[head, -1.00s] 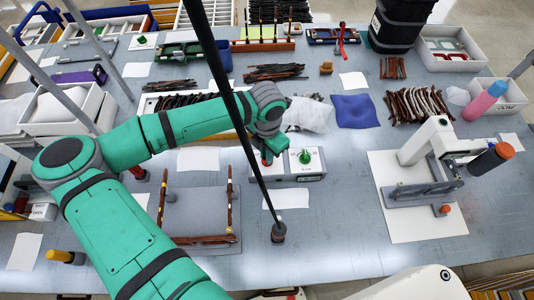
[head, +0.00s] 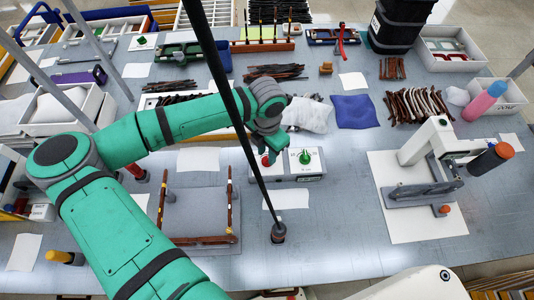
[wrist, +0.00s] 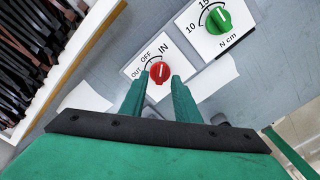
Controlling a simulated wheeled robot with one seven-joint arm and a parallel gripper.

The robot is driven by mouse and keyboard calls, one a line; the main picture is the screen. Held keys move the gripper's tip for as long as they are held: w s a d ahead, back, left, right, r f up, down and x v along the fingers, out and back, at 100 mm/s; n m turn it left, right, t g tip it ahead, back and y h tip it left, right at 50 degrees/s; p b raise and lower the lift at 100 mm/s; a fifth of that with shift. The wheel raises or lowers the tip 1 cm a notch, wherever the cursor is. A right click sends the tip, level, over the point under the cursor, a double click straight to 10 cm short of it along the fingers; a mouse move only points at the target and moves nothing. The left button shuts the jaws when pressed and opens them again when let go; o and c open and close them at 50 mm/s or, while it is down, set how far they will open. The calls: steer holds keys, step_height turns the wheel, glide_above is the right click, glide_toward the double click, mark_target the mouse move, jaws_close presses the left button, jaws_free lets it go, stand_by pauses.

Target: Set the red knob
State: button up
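The red knob (head: 265,160) sits on the left part of a white control box in the head view, partly hidden by my gripper. In the wrist view the red knob (wrist: 159,71) is on a white plate marked OUT, OFF and IN. Its pale mark points roughly upward in the picture, near OFF and IN. My gripper (wrist: 160,77) is open, with one finger on each side of the knob in the picture and a gap showing on both sides. Whether the tips reach down around the knob, I cannot tell. My gripper (head: 271,152) hangs over the box in the head view.
A green knob (head: 304,157) with an N cm dial stands just right of the red one. A thin dark pole (head: 258,170) rises in front. A grey mat (head: 196,212) with brown parts lies to the left, and a white press (head: 428,150) stands to the right.

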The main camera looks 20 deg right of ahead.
mark_target(267, 159)
step_height(267, 159, up, 10)
steer(key=shift+f, duration=0.25)
steer(key=shift+s, duration=0.1)
stand_by(0.5)
